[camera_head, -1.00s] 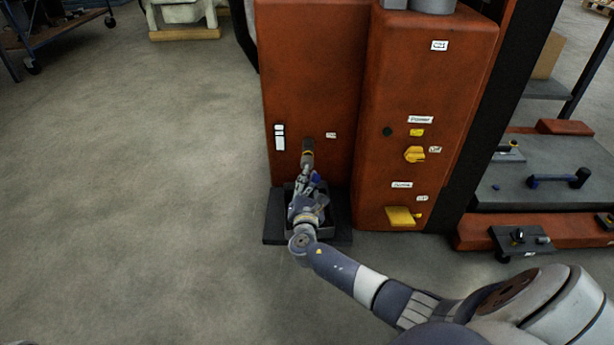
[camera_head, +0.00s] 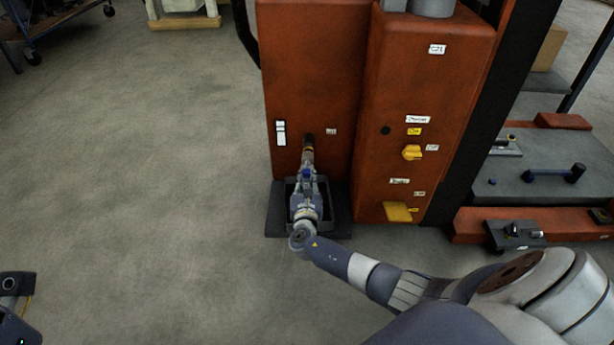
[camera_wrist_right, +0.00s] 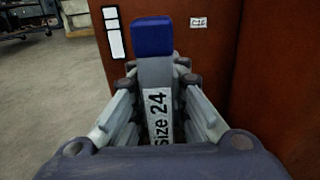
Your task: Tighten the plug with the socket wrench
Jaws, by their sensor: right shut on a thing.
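My right gripper (camera_head: 305,186) is shut on the socket wrench, in front of the orange-red housing. In the right wrist view the wrench (camera_wrist_right: 156,75) is a grey bar with a blue end and a "Size 24" label, between the fingers. Its blue end also shows in the head view (camera_head: 306,172). The plug itself and the wrench's socket end cannot be made out. Part of my left gripper (camera_head: 14,290) shows at the lower left edge; its fingers are unclear.
A dark tray (camera_head: 325,215) sits on the floor below my right gripper. The floor at left is clear.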

